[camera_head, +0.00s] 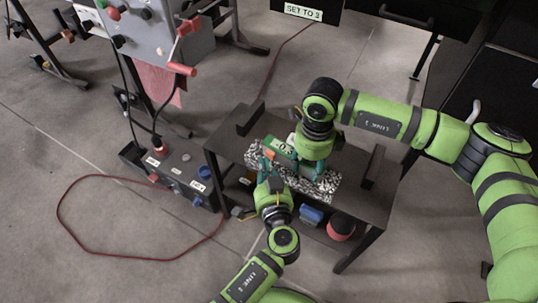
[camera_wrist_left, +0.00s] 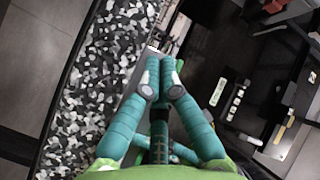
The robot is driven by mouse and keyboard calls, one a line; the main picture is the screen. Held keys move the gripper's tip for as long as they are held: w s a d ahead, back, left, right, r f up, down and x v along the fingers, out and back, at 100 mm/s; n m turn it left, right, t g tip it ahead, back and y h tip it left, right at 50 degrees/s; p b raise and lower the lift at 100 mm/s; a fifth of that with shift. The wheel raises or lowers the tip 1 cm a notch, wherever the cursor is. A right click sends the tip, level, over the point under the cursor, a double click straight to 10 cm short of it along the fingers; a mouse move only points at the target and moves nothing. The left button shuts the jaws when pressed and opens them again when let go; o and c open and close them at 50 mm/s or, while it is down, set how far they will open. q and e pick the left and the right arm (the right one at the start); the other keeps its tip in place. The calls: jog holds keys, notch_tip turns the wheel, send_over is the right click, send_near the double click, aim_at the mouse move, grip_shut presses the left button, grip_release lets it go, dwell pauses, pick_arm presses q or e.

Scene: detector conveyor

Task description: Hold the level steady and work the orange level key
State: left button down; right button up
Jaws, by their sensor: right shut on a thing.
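The green level (camera_head: 281,148) lies on a black-and-white speckled slab (camera_head: 326,186) on a dark table. Its orange key (camera_head: 268,153) shows at its left end. My right gripper (camera_head: 305,172) comes down over the level and is shut on it, hiding much of it. My left gripper (camera_head: 267,166) is just in front of the orange key; I cannot tell whether it touches it. In the left wrist view the teal fingertips (camera_wrist_left: 160,66) are together beside the speckled slab (camera_wrist_left: 105,65), with no orange visible between them.
The dark table (camera_head: 229,143) has raised bars at both ends. A blue item (camera_head: 311,215) and a red-and-black round item (camera_head: 341,228) sit underneath. A dark box (camera_head: 182,172) with a red cable stands on the floor to the left. A grey control panel (camera_head: 150,30) stands behind.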

pick_arm(q)
jog(key=shift+w+d, duration=0.25)
jog(key=shift+w, duration=0.1)
pick_arm(e)
jog(key=shift+s+f, duration=0.15)
dwell(0.5)
pick_arm(q)
jog(key=shift+s, duration=0.1)
jog(key=shift+s+a, duration=0.5)
jog(key=shift+s, duration=0.1)
jog(key=shift+s+a, duration=0.75)
jog(key=shift+s, duration=0.25)
jog(key=shift+s+a, duration=0.75)
jog(key=shift+s, duration=0.25)
pick_arm(e)
jog(key=o, duration=1.4)
jog(key=shift+o, duration=0.2)
jog(key=shift+r, duration=0.2)
